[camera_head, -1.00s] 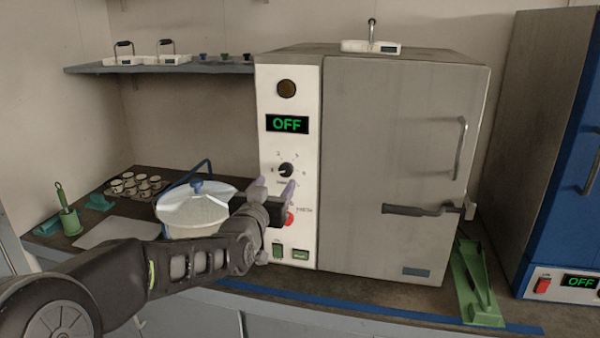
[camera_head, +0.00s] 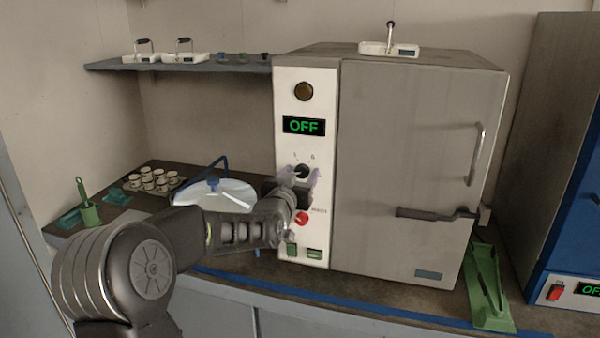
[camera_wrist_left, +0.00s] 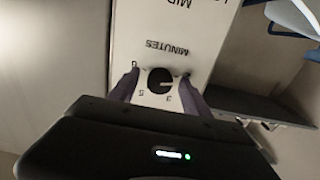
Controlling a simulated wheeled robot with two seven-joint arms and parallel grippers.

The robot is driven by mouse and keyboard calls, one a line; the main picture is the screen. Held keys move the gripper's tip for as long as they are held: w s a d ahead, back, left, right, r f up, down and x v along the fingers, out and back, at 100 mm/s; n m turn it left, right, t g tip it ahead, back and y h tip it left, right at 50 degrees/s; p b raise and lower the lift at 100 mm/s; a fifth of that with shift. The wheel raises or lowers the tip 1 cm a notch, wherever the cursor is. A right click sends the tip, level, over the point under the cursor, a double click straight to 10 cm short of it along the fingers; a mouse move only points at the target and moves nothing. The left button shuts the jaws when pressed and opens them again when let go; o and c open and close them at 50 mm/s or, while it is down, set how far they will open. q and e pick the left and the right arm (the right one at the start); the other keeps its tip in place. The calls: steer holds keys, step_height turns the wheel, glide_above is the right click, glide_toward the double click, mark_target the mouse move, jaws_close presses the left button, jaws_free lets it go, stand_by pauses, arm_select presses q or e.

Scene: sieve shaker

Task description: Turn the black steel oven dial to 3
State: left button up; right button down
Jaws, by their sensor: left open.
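The steel oven (camera_head: 415,160) stands on the counter with its door shut. Its white control panel has a green "OFF" display (camera_head: 304,126) and a black dial (camera_head: 302,171) below it. My left gripper (camera_head: 299,174) is at the dial, its purple fingers spread to either side. In the left wrist view the open fingers flank the black dial (camera_wrist_left: 160,80), with printed numbers and "MINUTES" around it. I cannot tell whether the fingers touch the dial. The dial's exact setting is hard to read. My right gripper is not in view.
A red button (camera_head: 302,218) and green switches (camera_head: 314,253) sit lower on the panel. A lidded pan (camera_head: 235,193) stands left of the oven, near my arm. A green stand (camera_head: 490,290) is at right, by a blue oven (camera_head: 580,225).

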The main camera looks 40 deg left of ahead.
arm_select(q)
steer(key=shift+c, duration=0.2)
jaws_close()
stand_by(0.4)
